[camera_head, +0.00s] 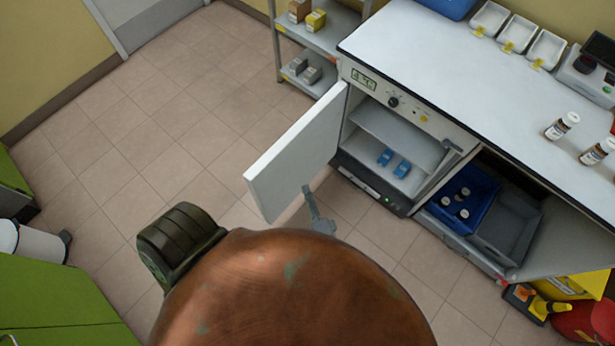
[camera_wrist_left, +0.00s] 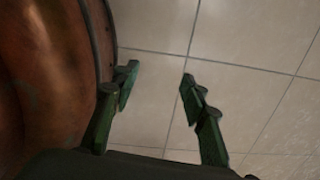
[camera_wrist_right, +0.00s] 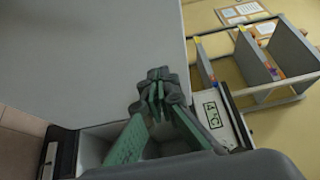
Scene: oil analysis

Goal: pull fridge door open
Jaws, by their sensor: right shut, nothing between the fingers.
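The white fridge door (camera_head: 297,150) stands wide open, swung out to the left of the fridge (camera_head: 425,122). Blue items (camera_head: 393,162) lie inside. My right gripper (camera_head: 307,189) is shut and empty, close to the door's inner side near its free edge. In the right wrist view the shut fingers (camera_wrist_right: 156,88) show in front of the pale door face (camera_wrist_right: 110,60); I cannot tell if they touch it. My left gripper (camera_wrist_left: 157,82) is open and empty above the floor, beside my body in the left wrist view.
A white counter (camera_head: 430,60) tops the fridge, with bottles (camera_head: 562,126) and trays (camera_head: 520,35). To the fridge's right is an open compartment with a blue crate (camera_head: 480,190). A grey rack (camera_head: 325,40) stands beyond the door. Tiled floor (camera_head: 150,120) at left is clear.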

